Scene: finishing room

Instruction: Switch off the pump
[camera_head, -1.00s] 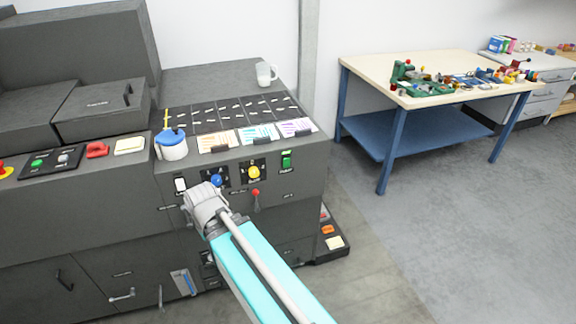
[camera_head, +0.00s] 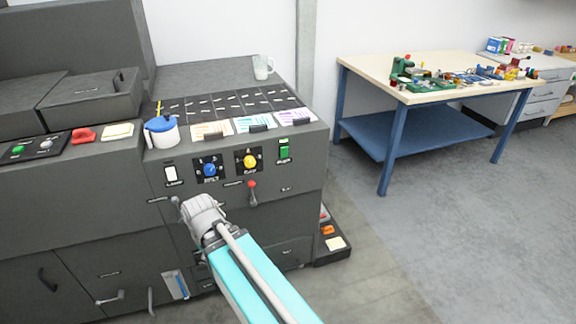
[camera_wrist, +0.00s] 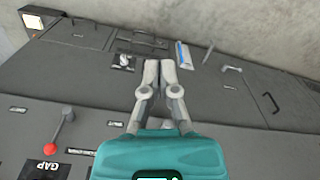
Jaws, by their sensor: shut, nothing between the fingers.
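My gripper (camera_wrist: 160,66) is shut and empty in the wrist view. Its fingertips point at the lower front of the dark grey machine (camera_head: 250,215). In the head view my arm hides the fingers. The control panel shows a white rocker switch (camera_head: 170,174), a blue knob (camera_head: 210,170), a yellow knob (camera_head: 249,161) and a green switch (camera_head: 284,150). Below them is a red-tipped lever (camera_head: 252,185), also in the wrist view (camera_wrist: 68,116). A small black-and-white control (camera_wrist: 123,62) lies left of my fingertips in the wrist view. I cannot read which control is marked for the pump.
A blue-lidded pot (camera_head: 162,132) and a clear mug (camera_head: 263,67) stand on the machine. Handles (camera_head: 110,298) stick out of its lower front. A blue-legged table (camera_head: 437,77) with colourful parts stands at the right. The floor (camera_head: 440,225) between is clear.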

